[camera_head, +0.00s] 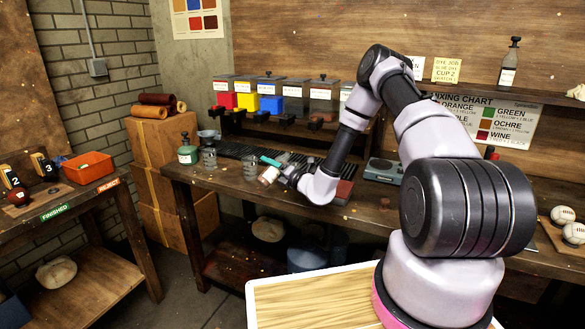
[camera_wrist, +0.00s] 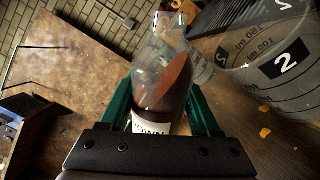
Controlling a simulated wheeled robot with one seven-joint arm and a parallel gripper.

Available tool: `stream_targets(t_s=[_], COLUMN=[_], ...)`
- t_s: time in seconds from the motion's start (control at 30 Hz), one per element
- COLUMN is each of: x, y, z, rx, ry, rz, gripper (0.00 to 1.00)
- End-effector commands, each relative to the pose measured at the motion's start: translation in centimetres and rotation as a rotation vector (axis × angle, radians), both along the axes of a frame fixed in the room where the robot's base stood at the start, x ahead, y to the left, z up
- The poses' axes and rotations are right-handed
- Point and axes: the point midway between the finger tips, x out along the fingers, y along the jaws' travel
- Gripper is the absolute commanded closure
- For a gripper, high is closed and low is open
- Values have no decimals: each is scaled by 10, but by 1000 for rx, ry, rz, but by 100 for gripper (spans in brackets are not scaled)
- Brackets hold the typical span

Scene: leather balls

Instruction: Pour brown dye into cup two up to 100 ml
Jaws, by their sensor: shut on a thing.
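My gripper (camera_head: 272,164) is shut on a clear bottle of brown dye (camera_wrist: 160,85), with one teal finger on each side. The bottle's white label (camera_wrist: 152,127) is partly hidden by the gripper, and its dye surface looks slanted. The bottle also shows tilted in the head view (camera_head: 268,176). Cup two (camera_wrist: 275,65), clear with a black "2" patch and ml marks, stands close to the right of the bottle in the wrist view. It appears to be the cup just left of my gripper in the head view (camera_head: 250,168). I see no stream; the cup's fill level is unclear.
Another clear cup (camera_head: 208,157) and a green-labelled bottle (camera_head: 187,154) stand left on the workbench (camera_head: 215,180). Coloured dispensers (camera_head: 268,98) line the back. A scale (camera_head: 383,170) sits right of my gripper. A side table (camera_head: 85,197) holds a red bin (camera_head: 88,168).

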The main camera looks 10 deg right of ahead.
Motion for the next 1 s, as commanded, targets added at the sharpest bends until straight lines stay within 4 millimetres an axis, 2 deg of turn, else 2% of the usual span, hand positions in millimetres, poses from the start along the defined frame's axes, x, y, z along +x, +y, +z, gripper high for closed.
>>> stream_targets(t_s=[1.0], x=[-1], y=[1], z=[1], rx=[71], ry=[47], rz=[0], gripper=[100])
